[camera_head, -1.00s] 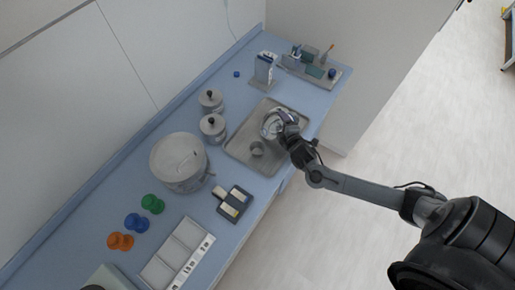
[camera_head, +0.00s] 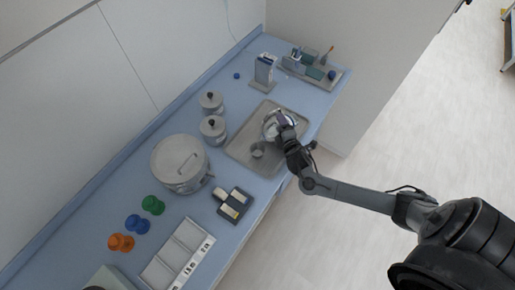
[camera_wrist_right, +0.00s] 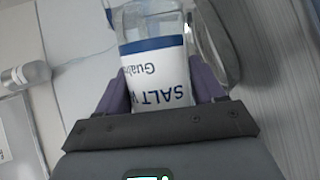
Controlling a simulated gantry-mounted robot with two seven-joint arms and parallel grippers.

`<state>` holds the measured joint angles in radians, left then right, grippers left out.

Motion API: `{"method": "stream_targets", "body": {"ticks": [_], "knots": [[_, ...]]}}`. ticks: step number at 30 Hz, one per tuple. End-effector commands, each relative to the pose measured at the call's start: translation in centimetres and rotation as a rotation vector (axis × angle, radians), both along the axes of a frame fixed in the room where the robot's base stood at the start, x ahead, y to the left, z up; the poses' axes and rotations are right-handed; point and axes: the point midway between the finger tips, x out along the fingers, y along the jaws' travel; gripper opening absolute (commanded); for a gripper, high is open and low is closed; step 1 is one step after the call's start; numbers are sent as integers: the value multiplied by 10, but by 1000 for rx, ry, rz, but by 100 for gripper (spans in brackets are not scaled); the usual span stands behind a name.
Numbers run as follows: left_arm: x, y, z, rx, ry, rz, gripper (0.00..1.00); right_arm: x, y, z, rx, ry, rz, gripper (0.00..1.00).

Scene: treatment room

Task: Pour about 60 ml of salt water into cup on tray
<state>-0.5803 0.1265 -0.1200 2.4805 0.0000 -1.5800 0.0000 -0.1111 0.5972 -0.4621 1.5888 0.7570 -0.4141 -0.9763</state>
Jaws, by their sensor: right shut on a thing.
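In the right wrist view, a clear bottle (camera_wrist_right: 155,75) with a blue-banded white label reading "SALT W…" sits between the purple fingers of my right gripper (camera_wrist_right: 160,98). The gripper is shut on it. In the head view, my right gripper (camera_head: 282,122) is over the far part of the metal tray (camera_head: 240,152), and it largely hides the bottle there. A small grey cup (camera_head: 257,150) stands on the tray, nearer and left of the gripper. I cannot see whether liquid is in the cup. My left gripper is not in view.
A round metal dish (camera_head: 269,128) is beside the gripper. Two lidded jars (camera_head: 213,128) and a large lidded pot (camera_head: 178,165) stand left of the tray. A box holder (camera_head: 263,72) and an organiser (camera_head: 310,72) are behind.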

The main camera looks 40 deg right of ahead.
Motion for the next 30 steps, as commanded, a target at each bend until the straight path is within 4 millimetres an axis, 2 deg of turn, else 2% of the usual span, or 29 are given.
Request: {"method": "stream_targets", "body": {"ticks": [11, 30], "knots": [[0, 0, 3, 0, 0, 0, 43, 1, 0, 2, -58, 2, -1, 29], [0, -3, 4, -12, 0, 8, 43, -3, -11, 1, -78, 5, 0, 29]]}}
